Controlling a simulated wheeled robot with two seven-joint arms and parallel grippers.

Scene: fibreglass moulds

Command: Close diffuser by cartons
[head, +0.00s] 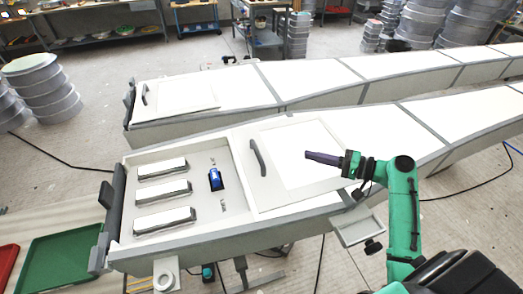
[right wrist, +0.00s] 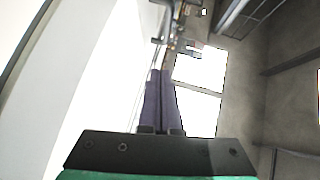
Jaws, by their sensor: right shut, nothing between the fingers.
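A white diffuser panel (head: 292,153) with a dark curved handle (head: 257,158) lies on the near long white box, to the right of an open bay (head: 222,160). The bay shows three silver-white bars and a small blue item. A second panel (head: 188,97) with a handle (head: 145,94) covers the end of the far long box. I cannot make out which things are the cartons. My right gripper (head: 308,155) is shut and empty, above the near panel and right of its handle, apart from it. Its purple fingers show in the right wrist view (right wrist: 163,75). My left gripper is not in view.
A small tray (head: 360,227) sticks out from the near box's front side. A green tray (head: 62,260) lies at lower left. Stacks of round grey moulds (head: 45,88) stand at the left and back right. Cables lie on the floor.

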